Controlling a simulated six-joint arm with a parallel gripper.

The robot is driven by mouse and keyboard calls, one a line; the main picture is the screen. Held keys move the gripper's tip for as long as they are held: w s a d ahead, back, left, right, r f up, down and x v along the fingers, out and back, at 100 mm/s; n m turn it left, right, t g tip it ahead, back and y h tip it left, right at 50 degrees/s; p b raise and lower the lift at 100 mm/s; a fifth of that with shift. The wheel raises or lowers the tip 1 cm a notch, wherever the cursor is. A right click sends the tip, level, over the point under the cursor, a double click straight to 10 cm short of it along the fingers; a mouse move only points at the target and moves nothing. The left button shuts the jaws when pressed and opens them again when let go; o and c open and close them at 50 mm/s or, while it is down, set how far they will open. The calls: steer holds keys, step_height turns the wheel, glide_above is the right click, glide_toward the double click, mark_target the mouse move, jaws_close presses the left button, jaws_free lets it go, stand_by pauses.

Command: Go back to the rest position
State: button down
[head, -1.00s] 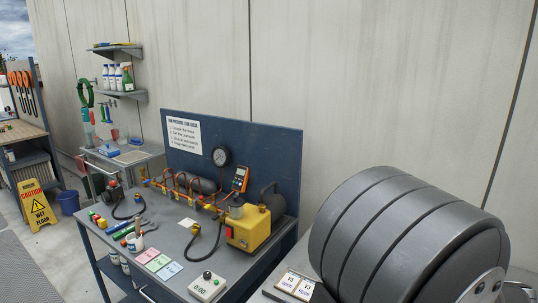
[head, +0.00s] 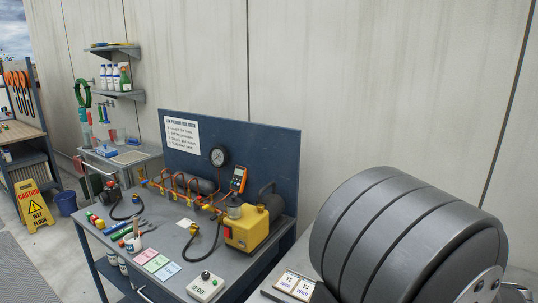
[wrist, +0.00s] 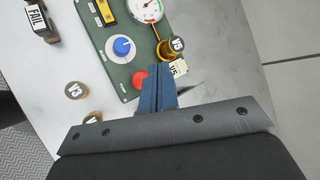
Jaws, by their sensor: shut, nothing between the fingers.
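My gripper (wrist: 158,72) shows in the wrist view as two blue fingers. They are shut together with nothing between them. The fingertips are over the lower edge of a green panel (wrist: 118,72), close to its red button (wrist: 139,79). I cannot tell the height of the fingertips above the panel. In the head view my gripper is not visible.
In the wrist view, the panel has a blue knob (wrist: 121,47) and a gauge (wrist: 147,10). Brass pieces tagged V3 (wrist: 74,91) and V5 (wrist: 174,46) and a FAIL block (wrist: 40,22) are near. The head view shows a workbench with a yellow pump (head: 246,230).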

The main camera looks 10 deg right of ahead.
step_height(320, 180, down, 3)
step_height(320, 180, up, 7)
steer(key=shift+w+a+r+g, duration=0.15)
steer(key=shift+w+r+g, duration=0.05)
steer(key=shift+g, duration=0.1)
stand_by(3.4)
steer(key=shift+s+f, duration=0.1)
steer(key=shift+s, duration=0.1)
steer(key=shift+f, duration=4.4)
steer(key=shift+f, duration=0.15)
